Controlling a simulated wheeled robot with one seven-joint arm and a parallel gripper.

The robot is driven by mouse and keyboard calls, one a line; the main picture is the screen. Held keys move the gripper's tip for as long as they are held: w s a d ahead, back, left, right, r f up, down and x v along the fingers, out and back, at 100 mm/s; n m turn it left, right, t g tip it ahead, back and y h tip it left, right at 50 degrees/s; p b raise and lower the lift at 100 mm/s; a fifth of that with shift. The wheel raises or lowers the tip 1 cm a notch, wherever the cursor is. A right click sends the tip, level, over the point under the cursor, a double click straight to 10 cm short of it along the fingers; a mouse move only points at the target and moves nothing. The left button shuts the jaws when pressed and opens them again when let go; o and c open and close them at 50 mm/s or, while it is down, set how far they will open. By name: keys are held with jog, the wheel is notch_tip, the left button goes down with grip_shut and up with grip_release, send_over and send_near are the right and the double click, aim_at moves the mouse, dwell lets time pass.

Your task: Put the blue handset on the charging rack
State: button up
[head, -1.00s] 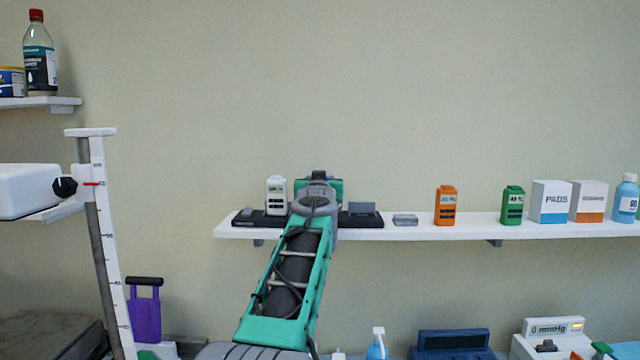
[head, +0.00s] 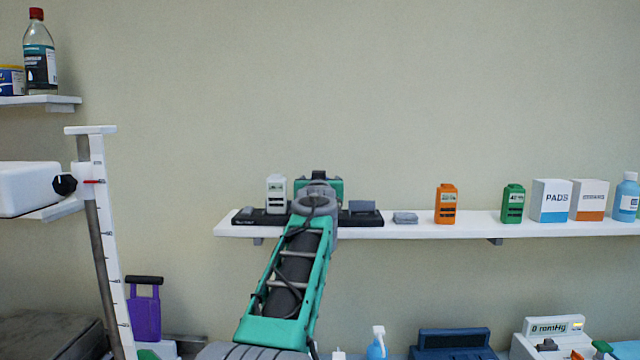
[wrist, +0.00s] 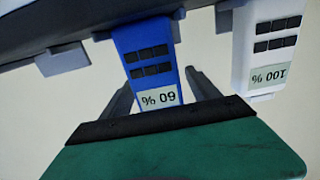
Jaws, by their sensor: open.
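The blue handset (wrist: 150,68), labelled 60 %, shows upside down in the wrist view, with its base at the dark charging rack (wrist: 85,22). It stands in line with the white handset beside it. My gripper (wrist: 160,80) is open, with one finger on each side of the blue handset; I cannot tell whether either touches it. In the head view the charging rack (head: 272,219) lies on the left part of the white shelf. My arm hides the blue handset and the fingers there.
The white handset (head: 276,194), labelled 100 % in the wrist view (wrist: 270,45), stands close by on the rack. A grey block (head: 362,207) sits at the rack's right.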

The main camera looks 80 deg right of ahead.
jog(key=shift+f, duration=0.1)
jog(key=shift+a, duration=0.1)
jog(key=b+v, duration=0.3)
jog(key=v, duration=0.4)
jog(key=shift+b, duration=0.35)
jog(key=shift+s+a, duration=0.1)
jog(key=shift+a, duration=0.25)
